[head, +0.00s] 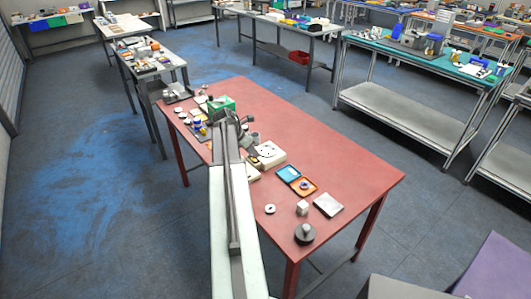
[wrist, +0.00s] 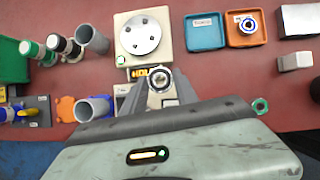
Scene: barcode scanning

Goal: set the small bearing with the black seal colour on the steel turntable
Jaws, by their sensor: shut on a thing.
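My gripper (wrist: 160,88) is shut on a small bearing (wrist: 160,77), a pale metal ring with a dark band, held between the fingertips in the wrist view. The steel turntable (wrist: 140,36) is a round plate with several dark holes on a cream base, just beyond and slightly left of the bearing. The bearing is in front of the base, not over the disc.
A blue tray (wrist: 206,32) and an orange tray (wrist: 246,28) holding a blue-sealed bearing (wrist: 248,24) lie right of the turntable. Grey cylinders (wrist: 92,38) stand left. A metal block (head: 303,208), steel plate (head: 328,204) and dark knobbed disc (head: 305,234) are nearer.

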